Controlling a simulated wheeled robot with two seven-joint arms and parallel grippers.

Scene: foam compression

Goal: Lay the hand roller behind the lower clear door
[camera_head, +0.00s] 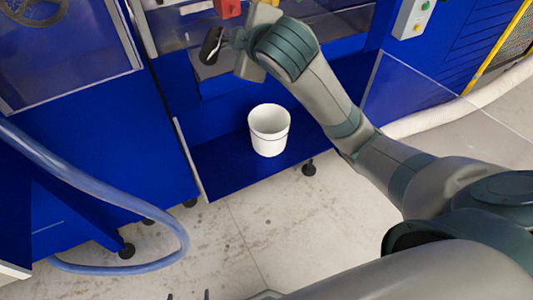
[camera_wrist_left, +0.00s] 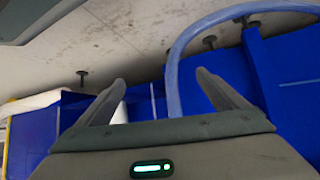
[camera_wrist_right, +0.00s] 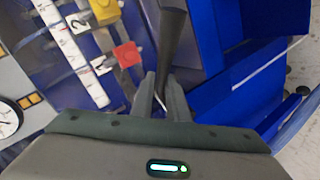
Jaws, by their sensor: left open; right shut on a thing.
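The hand roller (camera_head: 211,46) shows as a dark piece at my right gripper (camera_head: 239,40), in front of the blue machine. In the right wrist view a long dark part of the roller (camera_wrist_right: 172,35) runs up from between the fingers, which are shut on it. A clear panel (camera_head: 75,60) in a blue frame stands at the upper left. More clear surface (camera_head: 170,40) lies left of the roller; I cannot tell which is the lower door. My left gripper (camera_head: 188,296) shows only its fingertips at the bottom edge; it is open and empty in the left wrist view (camera_wrist_left: 163,88).
A white bucket (camera_head: 268,131) stands on a low blue shelf (camera_head: 215,165) below my right gripper. A blue hose (camera_head: 130,192) loops over the floor at left. Red and yellow parts (camera_wrist_right: 128,54) sit near the right gripper. The floor in front is clear.

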